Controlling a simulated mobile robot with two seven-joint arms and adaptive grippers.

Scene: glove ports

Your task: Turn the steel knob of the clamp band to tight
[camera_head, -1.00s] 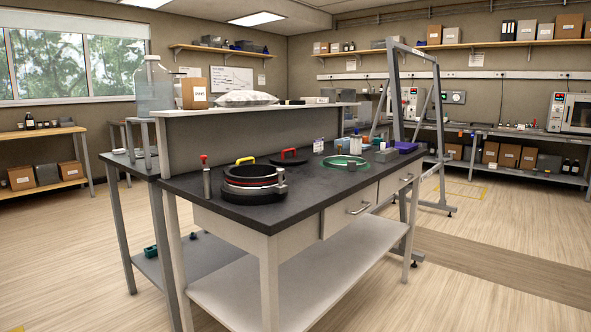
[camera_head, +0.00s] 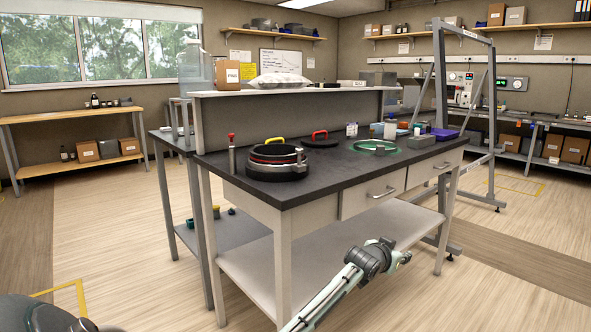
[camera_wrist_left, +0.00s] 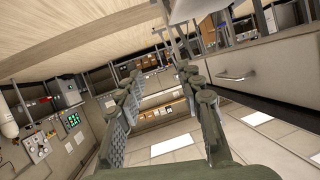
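The dark round port ring (camera_head: 277,172) stands on the black bench top, with a red band and a pale steel clamp band around its upper part. The steel knob (camera_head: 301,155) seems to be the small grey piece at the ring's right side; its setting is too small to read. My left gripper (camera_head: 402,256) is low in front of the bench, below the drawers and well apart from the ring. In the left wrist view its two fingers (camera_wrist_left: 160,78) are spread with nothing between them. My right gripper is not in view.
Drawers (camera_head: 373,195) and a lower shelf (camera_head: 330,240) face me. A grey frame (camera_head: 440,120) stands right. Floor at left is open.

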